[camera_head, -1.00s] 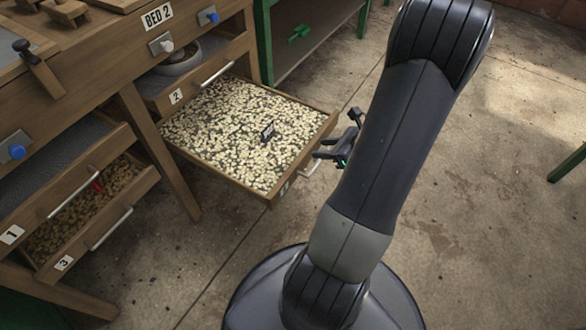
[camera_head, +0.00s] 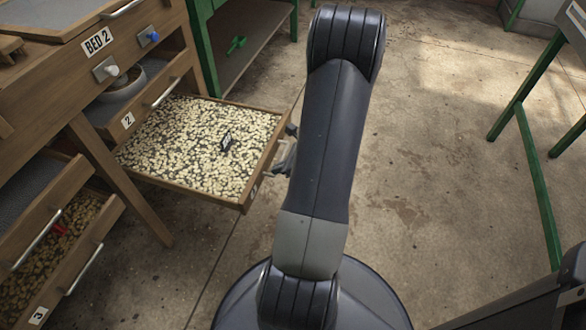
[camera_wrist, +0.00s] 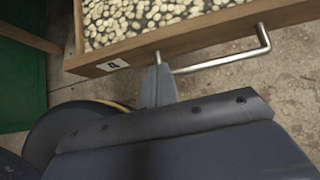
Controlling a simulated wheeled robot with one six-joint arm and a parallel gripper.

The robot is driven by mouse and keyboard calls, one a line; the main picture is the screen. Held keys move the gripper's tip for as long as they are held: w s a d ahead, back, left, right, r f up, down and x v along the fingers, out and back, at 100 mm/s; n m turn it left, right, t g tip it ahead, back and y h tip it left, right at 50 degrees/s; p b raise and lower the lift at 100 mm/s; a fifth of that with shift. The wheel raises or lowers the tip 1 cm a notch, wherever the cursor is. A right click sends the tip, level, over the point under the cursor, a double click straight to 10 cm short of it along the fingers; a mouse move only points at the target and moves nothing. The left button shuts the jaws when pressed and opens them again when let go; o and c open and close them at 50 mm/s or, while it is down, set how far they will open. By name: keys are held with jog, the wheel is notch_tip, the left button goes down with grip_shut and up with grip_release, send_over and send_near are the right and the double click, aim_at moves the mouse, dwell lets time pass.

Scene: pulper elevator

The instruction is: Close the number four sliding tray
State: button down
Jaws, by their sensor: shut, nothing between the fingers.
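The number four sliding tray (camera_head: 178,185) is pulled far out of the wooden bench and holds pale beans. In the wrist view its front board (camera_wrist: 200,38) carries a "4" label and a metal bar handle (camera_wrist: 222,62). My gripper (camera_wrist: 158,68) is shut and empty, its tips at the front board by the handle's left end. I cannot tell whether they touch. In the head view the gripper (camera_head: 284,158) is beside the tray front, mostly hidden behind my arm.
Tray 2 (camera_head: 128,121) is above tray four. Trays 1 (camera_head: 45,215) and 3 (camera_head: 85,255) stand partly open at left. A green-framed table (camera_head: 248,50) is behind, and green legs (camera_head: 535,170) stand at right. The concrete floor between is clear.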

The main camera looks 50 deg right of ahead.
jog(key=shift+w+a+r, duration=0.1)
jog(key=shift+w+a, duration=0.15)
jog(key=shift+w, duration=0.35)
jog(key=shift+w+a, duration=0.25)
jog(key=shift+w, duration=0.3)
jog(key=shift+w, duration=0.1)
jog(key=p, duration=0.1)
send_over(182, 151)
jog(key=s, duration=0.1)
jog(key=shift+s+d, duration=0.15)
jog(key=shift+d, duration=0.05)
jog(key=shift+w+a, duration=0.25)
jog(key=shift+w, duration=0.5)
jog(key=shift+s, duration=0.15)
